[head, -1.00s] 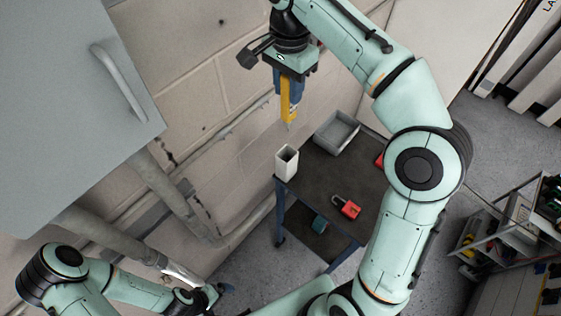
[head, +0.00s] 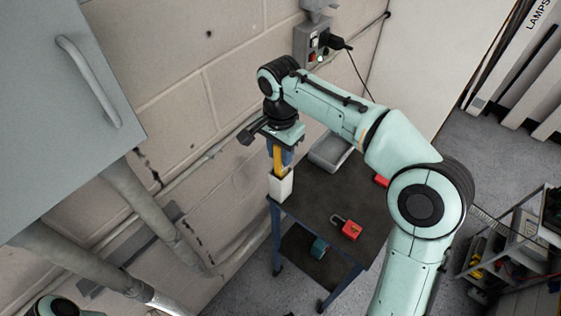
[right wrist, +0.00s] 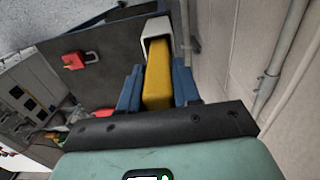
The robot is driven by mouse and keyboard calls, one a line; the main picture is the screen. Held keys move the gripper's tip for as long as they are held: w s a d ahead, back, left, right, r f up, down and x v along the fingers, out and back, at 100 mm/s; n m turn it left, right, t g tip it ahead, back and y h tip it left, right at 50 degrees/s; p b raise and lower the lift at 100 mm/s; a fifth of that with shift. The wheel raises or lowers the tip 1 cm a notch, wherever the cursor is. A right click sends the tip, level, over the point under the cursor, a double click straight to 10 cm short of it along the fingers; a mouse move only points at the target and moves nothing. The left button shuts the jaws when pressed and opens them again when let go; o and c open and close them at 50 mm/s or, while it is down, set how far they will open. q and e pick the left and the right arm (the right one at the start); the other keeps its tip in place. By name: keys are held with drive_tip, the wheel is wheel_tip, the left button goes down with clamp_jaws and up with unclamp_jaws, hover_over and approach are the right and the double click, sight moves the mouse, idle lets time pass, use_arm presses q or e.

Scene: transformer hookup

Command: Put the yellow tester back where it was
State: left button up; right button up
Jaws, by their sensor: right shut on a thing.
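The yellow tester (head: 277,160) is upright between the blue fingers of my right gripper (head: 283,158), which is shut on it. The white open-topped holder (head: 281,188) stands at the near left corner of the dark table. The tester's lower end is at the holder's mouth and looks to be inside it; its tip is hidden. In the right wrist view the tester (right wrist: 158,77) points into the opening of the white holder (right wrist: 157,26). My left gripper is out of view.
A red padlock (head: 347,228) lies on the dark table (head: 315,200). A grey tray (head: 330,152) sits at the back, partly behind my right arm. The block wall (head: 200,110) runs close along the left. A socket box (head: 312,42) is on the wall above.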

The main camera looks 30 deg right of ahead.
wheel_tip(320, 180, down, 4)
drive_tip(key=shift+r+b, duration=0.2)
drive_tip(key=shift+b, duration=0.15)
drive_tip(key=o, duration=1.1)
drive_tip(key=shift+c, duration=0.2)
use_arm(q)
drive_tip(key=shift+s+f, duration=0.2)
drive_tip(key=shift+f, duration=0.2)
use_arm(e)
drive_tip(key=shift+r, duration=0.2)
wheel_tip(320, 180, up, 12)
drive_tip(key=p, duration=0.3)
drive_tip(key=shift+f, duration=0.1)
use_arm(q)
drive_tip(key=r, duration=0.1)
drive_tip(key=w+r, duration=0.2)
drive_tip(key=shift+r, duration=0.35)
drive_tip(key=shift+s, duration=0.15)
use_arm(e)
drive_tip(key=shift+f, duration=0.1)
